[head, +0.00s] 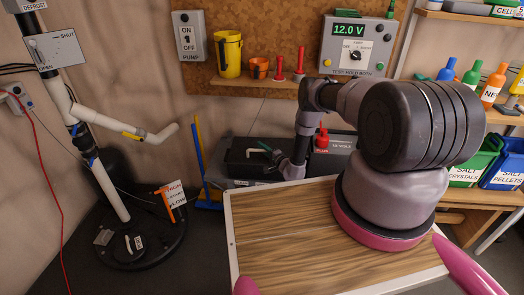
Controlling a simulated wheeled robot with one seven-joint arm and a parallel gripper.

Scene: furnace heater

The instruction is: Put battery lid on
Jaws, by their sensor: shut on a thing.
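A black battery box (240,173) stands at the back, behind the wooden board. A pale green handle-like piece (258,150) shows at its dark top; I take this top to be the battery lid, but cannot tell how it sits on the box. My gripper (280,158) is at the right end of that top, low and pointing down-left. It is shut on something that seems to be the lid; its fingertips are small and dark. A second, grey box (342,143) with a red terminal cap (321,139) stands just right of my gripper, partly behind my arm.
The wooden board (285,240) lies in front, mostly bare. A standing pipe on a round black base (130,240) is at left, near an orange-labelled part (172,200). Bins (473,163) and bottles line the right. A tool shelf (240,82) and a 12.0 V meter (349,30) hang above.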

